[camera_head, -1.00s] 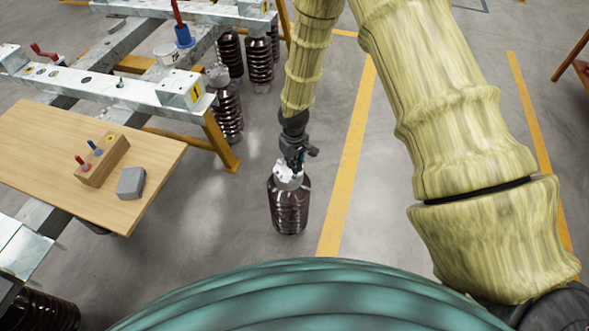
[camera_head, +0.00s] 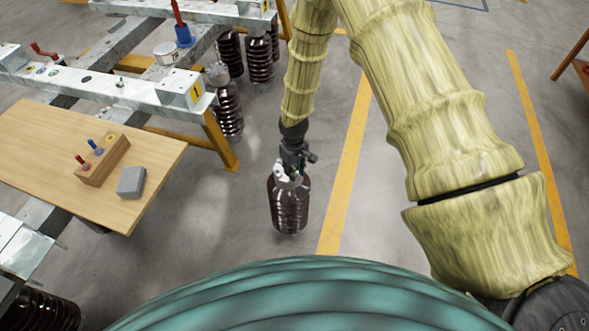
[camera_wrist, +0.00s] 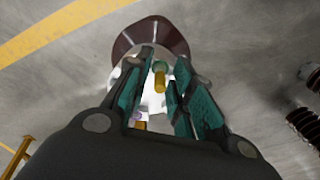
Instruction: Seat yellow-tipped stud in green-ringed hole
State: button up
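The yellow-tipped stud (camera_wrist: 160,81) shows as a short yellow cylinder between the teal fingers of my gripper (camera_wrist: 161,91) in the wrist view. My gripper appears shut on it; the finger contact is partly hidden. A green ring (camera_wrist: 160,66) shows just past the stud's far end, on the pale metal cap of a brown insulator (camera_wrist: 150,37). I cannot tell whether the stud's end is inside the hole. In the head view my gripper (camera_head: 291,171) is right over the standing insulator (camera_head: 289,205) and hides most of its cap. A purple-ringed spot (camera_wrist: 139,116) also shows on the cap.
A wooden block (camera_head: 102,160) with red and blue studs and a yellow-ringed spot stands on the wooden table (camera_head: 50,150), beside a grey box (camera_head: 131,182). Metal beams (camera_head: 120,93) and more insulators (camera_head: 229,107) stand behind. Open floor surrounds the insulator.

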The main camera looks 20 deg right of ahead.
notch_tip(320, 180, up, 12)
jog(key=s+f+m+y, duration=0.1)
jog(key=s+f, duration=0.5)
jog(key=s, duration=0.3)
jog(key=s+f+m, duration=0.1)
jog(key=s+f, duration=0.6)
jog(key=s, duration=0.2)
jog(key=s+d+f+m, duration=0.1)
jog(key=s, duration=0.8)
jog(key=s+d+f+m+h, duration=0.1)
jog(key=s+d, duration=0.1)
jog(key=s, duration=0.7)
jog(key=shift+s+d+f, duration=0.2)
jog(key=shift+d+f, duration=0.05)
jog(key=shift+f, duration=0.15)
notch_tip(320, 180, up, 6)
jog(key=p, duration=0.5)
jog(key=shift+f, duration=0.25)
